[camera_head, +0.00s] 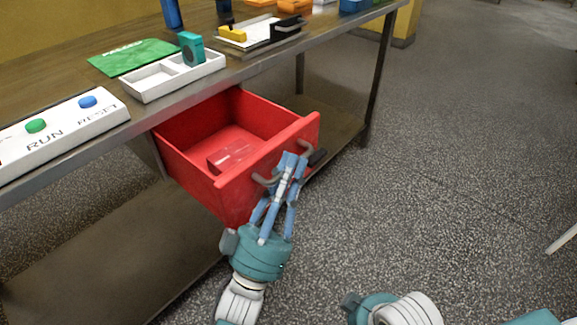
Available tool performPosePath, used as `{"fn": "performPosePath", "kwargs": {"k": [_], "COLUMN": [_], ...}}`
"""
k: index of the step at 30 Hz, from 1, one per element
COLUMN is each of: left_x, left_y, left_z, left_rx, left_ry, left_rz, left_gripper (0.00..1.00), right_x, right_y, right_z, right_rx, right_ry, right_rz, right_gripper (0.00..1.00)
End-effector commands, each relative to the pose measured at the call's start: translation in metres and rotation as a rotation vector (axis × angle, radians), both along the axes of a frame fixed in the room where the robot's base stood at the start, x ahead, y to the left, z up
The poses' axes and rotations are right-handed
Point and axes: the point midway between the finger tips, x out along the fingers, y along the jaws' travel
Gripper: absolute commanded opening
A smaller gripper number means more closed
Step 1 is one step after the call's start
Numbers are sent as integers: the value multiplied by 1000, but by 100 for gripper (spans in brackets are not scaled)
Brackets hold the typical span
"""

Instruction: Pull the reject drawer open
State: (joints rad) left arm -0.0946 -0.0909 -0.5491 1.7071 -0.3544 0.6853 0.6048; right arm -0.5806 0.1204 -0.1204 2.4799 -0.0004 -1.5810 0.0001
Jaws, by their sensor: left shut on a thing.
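The red reject drawer (237,118) is pulled well out from under the table's front edge. Its inside shows, with a clear reddish block (231,155) lying on its floor. A dark grey handle (306,147) is fixed to the drawer's front. My left gripper (290,163) is at the drawer's front, with its blue fingers shut on the middle of the handle, whose ends show on both sides. Of my right arm only a teal and white part (392,309) shows at the bottom edge; its fingers are out of view.
A lower shelf (110,250) runs beneath.

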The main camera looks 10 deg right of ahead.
Motion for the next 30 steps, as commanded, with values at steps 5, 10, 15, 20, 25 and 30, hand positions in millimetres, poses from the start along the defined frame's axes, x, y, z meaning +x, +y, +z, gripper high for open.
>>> {"fn": "performPosePath", "kwargs": {"k": [5, 10, 15, 20, 25, 30], "left_x": [1, 1, -2, -15, -35, -52], "left_y": [1, 1, 3, 14, 33, 48], "left_z": [-2, -1, -5, -23, -49, -70], "left_rx": [3, 2, 2, 4, 6, 5], "left_ry": [2, 2, 3, 5, 6, 5], "left_rz": [4, 2, 1, 2, 2, 2], "left_gripper": [24, 24, 24, 24, 24, 24], "right_x": [0, 0, 1, 1, 1, 1], "right_y": [0, 0, 0, 0, 0, 0], "right_z": [0, 0, 1, 0, 0, 0], "right_rx": [0, 0, 2, 2, 1, 0], "right_ry": [0, 0, -4, -3, -2, -2], "right_rz": [0, 0, -1, -1, -1, 0], "right_gripper": [40, 40, 40, 40, 40, 40]}}
